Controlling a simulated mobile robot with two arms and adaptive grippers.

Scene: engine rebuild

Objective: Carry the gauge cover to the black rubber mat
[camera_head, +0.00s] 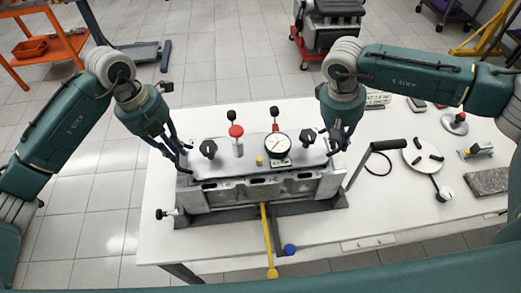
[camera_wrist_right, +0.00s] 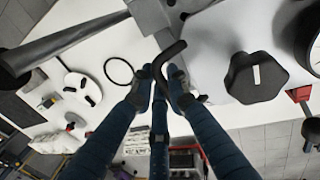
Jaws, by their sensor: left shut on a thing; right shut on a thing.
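The gauge cover (camera_head: 222,158) is a grey plate carrying a round white dial, black knobs and a red-capped fitting. It is over the grey metal block (camera_head: 262,191) in the middle of the table; I cannot tell whether it touches the block. My left gripper (camera_head: 178,150) is shut on the handle at the cover's left end. My right gripper (camera_head: 336,143) is shut on the black bent handle at its right end. In the right wrist view, that handle (camera_wrist_right: 172,53) is between the fingers (camera_wrist_right: 164,90). I cannot make out a black rubber mat.
A yellow-handled bar (camera_head: 266,245) sticks out in front of the block. A black-gripped lever (camera_head: 388,145) stands right of it. A white disc (camera_head: 423,154), a speckled dark slab (camera_head: 488,181) and small tools lie on the white table (camera_head: 385,215) at right. The front right is mostly clear.

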